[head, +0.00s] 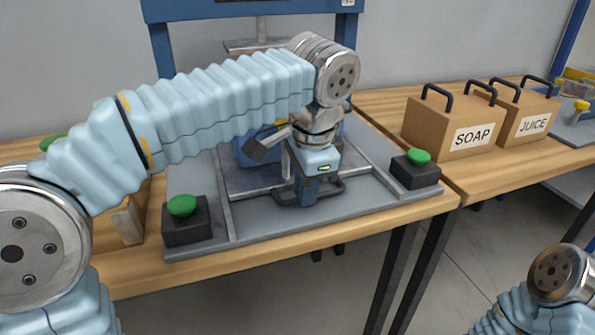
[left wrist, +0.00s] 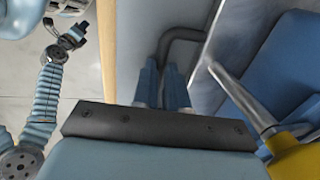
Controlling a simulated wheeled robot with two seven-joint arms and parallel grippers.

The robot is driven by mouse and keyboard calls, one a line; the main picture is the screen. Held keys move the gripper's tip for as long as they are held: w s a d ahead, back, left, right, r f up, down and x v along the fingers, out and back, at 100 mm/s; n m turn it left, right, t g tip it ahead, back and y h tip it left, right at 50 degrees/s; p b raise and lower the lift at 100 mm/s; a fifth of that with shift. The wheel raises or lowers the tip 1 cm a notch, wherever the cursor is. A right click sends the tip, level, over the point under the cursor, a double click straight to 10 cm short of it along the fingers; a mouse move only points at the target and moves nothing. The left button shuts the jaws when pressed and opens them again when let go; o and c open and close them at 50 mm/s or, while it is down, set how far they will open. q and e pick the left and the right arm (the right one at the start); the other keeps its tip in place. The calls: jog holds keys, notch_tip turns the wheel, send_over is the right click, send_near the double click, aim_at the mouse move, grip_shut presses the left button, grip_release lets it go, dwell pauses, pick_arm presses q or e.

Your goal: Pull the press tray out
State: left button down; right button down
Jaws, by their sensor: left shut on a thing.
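The press tray (head: 258,186) is a flat grey plate on the press base, between two raised side rails. Its dark bar handle (head: 334,189) is at the front edge. My left gripper (head: 297,198) points down at the handle and is shut on it. In the left wrist view, the two blue fingers (left wrist: 161,88) close around the dark handle (left wrist: 183,36). My left arm and hand hide much of the tray. My right arm's end (left wrist: 72,36) shows small at the left of the left wrist view; its jaws are too small to judge.
Green buttons on black boxes stand at the front left (head: 187,222) and right (head: 414,168) of the grey base. The blue press frame (head: 163,52) rises behind. SOAP (head: 450,124) and JUICE (head: 525,116) boxes stand on the right table. The floor in front is clear.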

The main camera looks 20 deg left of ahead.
pick_arm(q)
jog(key=s+d, duration=0.1)
jog(key=s, duration=0.1)
jog(key=s+d, duration=0.3)
jog(key=s, duration=0.1)
jog(key=shift+s+d, duration=0.2)
jog(key=c, duration=1.2)
grip_release()
jog(key=shift+o, duration=0.2)
notch_tip(320, 180, up, 14)
jog(key=s+d+p, duration=0.1)
jog(key=s+p, duration=0.1)
jog(key=p, duration=0.1)
jog(key=shift+d+f, duration=0.2)
